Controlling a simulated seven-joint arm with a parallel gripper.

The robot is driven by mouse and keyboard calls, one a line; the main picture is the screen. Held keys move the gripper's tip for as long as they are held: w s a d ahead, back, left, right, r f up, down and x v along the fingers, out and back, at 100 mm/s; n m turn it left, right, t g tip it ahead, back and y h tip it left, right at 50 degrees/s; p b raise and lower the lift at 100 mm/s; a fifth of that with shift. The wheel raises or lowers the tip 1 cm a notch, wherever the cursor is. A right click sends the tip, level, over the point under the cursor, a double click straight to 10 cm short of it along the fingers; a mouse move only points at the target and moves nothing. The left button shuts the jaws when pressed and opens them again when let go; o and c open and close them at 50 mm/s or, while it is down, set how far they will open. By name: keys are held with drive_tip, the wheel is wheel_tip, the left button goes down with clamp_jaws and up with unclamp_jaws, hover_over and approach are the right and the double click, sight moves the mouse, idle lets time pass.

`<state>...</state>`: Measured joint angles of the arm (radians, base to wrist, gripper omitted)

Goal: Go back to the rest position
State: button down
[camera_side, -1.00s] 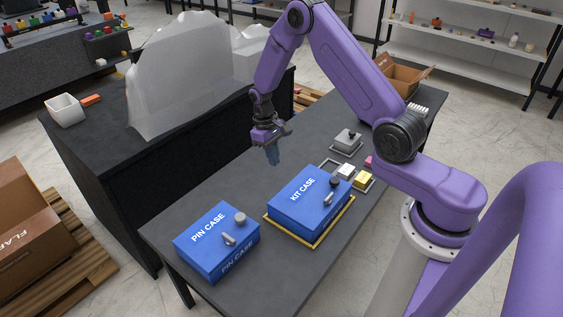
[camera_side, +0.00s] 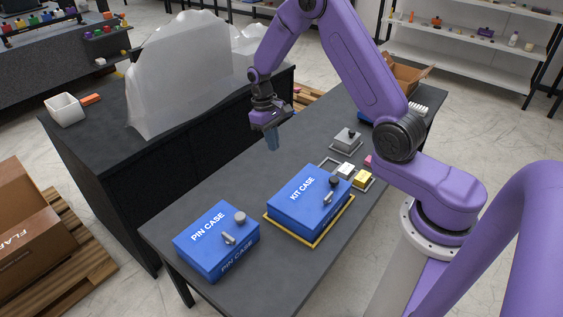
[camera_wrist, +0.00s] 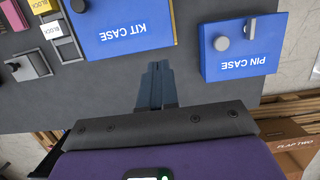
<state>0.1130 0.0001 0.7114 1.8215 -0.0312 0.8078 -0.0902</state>
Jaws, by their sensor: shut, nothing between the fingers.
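My gripper (camera_side: 272,142) is shut and empty, pointing down above the dark table (camera_side: 250,178). In the wrist view its fingertips (camera_wrist: 155,72) are together with nothing between them. The blue kit case (camera_side: 298,208) is closed and sits in a yellow frame (camera_side: 318,242). The blue pin case (camera_side: 213,250) is closed and stands at the near left end of the table. Both cases also show in the wrist view, the kit case (camera_wrist: 120,22) at the upper middle and the pin case (camera_wrist: 240,65) at the right. The gripper touches neither case.
Pink, white and yellow blocks (camera_side: 362,180) and a grey knobbed block (camera_side: 347,138) stand beyond the kit case. A black bench (camera_side: 130,175) with translucent sheeting (camera_side: 185,75) is at the left. An open cardboard box (camera_side: 405,75) is at the back. The air around my gripper is clear.

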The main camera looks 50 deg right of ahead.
drive_tip(key=s+a+r+n+t, duration=0.1)
drive_tip(key=s+a+r+n, duration=0.5)
drive_tip(key=s+a+r, duration=0.5)
drive_tip(key=s+r+n, duration=0.2)
drive_tip(key=s+n, duration=0.1)
drive_tip(key=s, duration=0.7)
drive_tip(key=s+r+n+t, duration=0.1)
drive_tip(key=s+n, duration=0.2)
drive_tip(key=s, duration=0.7)
drive_tip(key=shift+s+r+n, duration=0.2)
drive_tip(key=shift+r+n, duration=0.1)
drive_tip(key=shift+r, duration=0.1)
drive_tip(key=shift+a, duration=0.1)
